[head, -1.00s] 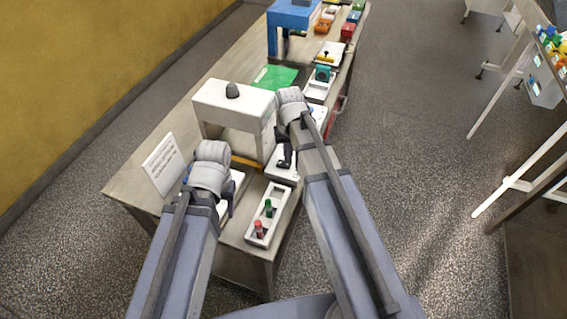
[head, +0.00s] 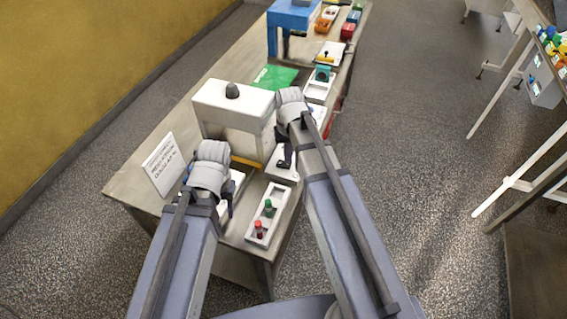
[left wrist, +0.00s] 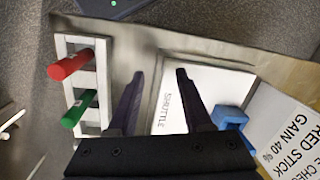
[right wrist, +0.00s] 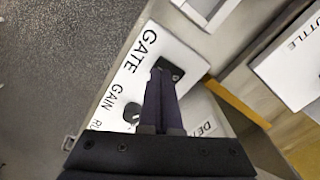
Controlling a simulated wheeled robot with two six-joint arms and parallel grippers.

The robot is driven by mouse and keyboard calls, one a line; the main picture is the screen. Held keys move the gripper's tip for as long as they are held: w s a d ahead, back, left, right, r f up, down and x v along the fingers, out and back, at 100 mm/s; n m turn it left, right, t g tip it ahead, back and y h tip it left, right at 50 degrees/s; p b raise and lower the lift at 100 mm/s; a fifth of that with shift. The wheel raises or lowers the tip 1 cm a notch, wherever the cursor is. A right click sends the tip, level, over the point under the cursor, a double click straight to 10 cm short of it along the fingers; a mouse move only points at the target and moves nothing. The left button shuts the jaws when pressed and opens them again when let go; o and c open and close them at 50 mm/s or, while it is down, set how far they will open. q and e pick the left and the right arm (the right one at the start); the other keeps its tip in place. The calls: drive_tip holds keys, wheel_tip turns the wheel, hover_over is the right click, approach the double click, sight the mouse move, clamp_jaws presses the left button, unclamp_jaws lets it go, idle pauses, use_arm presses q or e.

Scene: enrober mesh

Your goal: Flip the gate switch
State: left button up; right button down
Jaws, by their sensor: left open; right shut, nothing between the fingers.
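A white panel (right wrist: 152,50) lettered GATE and GAIN lies below my right gripper in the right wrist view. The gate switch (right wrist: 174,69) is a small black part on it, beside the GATE lettering and partly covered by my fingers. My right gripper (right wrist: 161,74) is shut and empty, its tips at or just over the switch; I cannot tell whether they touch or which way the switch is set. In the head view my right gripper (head: 285,163) hangs over this panel. My left gripper (left wrist: 158,75) is open and empty, above a white plate lettered SHUTTLE (left wrist: 195,88).
A dark knob (right wrist: 131,111) sits near GAIN. A white arch-shaped housing (head: 232,105) stands left of my right gripper. A sign (head: 164,165) stands on the table's left.

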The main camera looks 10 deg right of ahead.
use_arm(q)
drive_tip(key=shift+f+b, duration=0.9)
use_arm(e)
drive_tip(key=shift+f, duration=0.95)
use_arm(q)
drive_tip(key=shift+r, duration=0.1)
use_arm(e)
drive_tip(key=shift+r, duration=0.15)
wheel_tip(320, 180, up, 7)
drive_tip(key=p, duration=0.7)
use_arm(q)
wheel_tip(320, 180, up, 7)
